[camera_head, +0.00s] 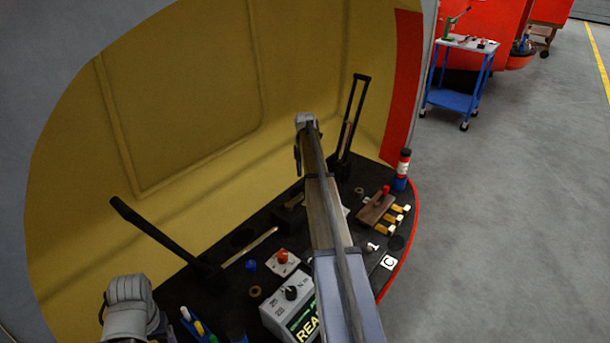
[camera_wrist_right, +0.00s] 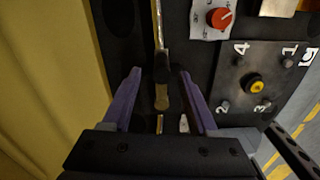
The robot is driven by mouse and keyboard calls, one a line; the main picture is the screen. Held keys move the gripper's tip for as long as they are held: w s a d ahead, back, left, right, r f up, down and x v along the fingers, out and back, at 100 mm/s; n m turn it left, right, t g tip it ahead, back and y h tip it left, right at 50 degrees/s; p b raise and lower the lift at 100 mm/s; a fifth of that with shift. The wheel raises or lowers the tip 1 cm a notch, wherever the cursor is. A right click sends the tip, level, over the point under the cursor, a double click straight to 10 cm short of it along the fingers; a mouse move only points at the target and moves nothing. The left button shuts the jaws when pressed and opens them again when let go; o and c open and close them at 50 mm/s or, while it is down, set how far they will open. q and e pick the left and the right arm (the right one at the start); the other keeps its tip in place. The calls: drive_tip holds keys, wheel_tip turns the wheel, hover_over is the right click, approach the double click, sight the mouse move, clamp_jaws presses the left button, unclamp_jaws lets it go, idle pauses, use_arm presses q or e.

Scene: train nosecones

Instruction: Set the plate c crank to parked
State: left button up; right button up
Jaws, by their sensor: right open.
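In the right wrist view my right gripper (camera_wrist_right: 160,88) is open, with a purple finger on each side of a narrow brass-coloured bar (camera_wrist_right: 162,98) that has a dark knob (camera_wrist_right: 162,68). The fingers do not visibly touch it. I cannot tell whether this bar is the plate c crank.
A plate with numbers 1 to 4 and a yellow-centred knob (camera_wrist_right: 256,86) lies right of the fingers, below a red dial (camera_wrist_right: 219,17). The dark deck also holds a long black lever (camera_head: 160,235), a tall black frame (camera_head: 350,125) and a grey readout box (camera_head: 290,308). The yellow shell wall encloses the back.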

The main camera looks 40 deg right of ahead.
wheel_tip(320, 180, up, 3)
drive_tip(key=shift+f+p, duration=0.15)
drive_tip(key=shift+p, duration=0.75)
use_arm(q)
wheel_tip(320, 180, up, 3)
drive_tip(key=shift+f, duration=0.15)
use_arm(e)
drive_tip(key=shift+a, duration=0.15)
drive_tip(key=s+a+m, duration=0.2)
drive_tip(key=s+a, duration=0.1)
drive_tip(key=a, duration=0.8)
drive_tip(key=s+a+m, duration=0.3)
drive_tip(key=s+a, duration=0.1)
drive_tip(key=a, duration=0.7)
drive_tip(key=s+a+m, duration=0.2)
drive_tip(key=s+a, duration=0.1)
drive_tip(key=a, duration=0.9)
use_arm(q)
drive_tip(key=shift+r+p, duration=0.3)
drive_tip(key=shift+r, duration=0.05)
use_arm(e)
drive_tip(key=s+a+m+h, duration=0.1)
drive_tip(key=s+a+m, duration=0.7)
drive_tip(key=s+a, duration=1.1)
drive_tip(key=s, duration=0.4)
drive_tip(key=shift+r+m, duration=0.4)
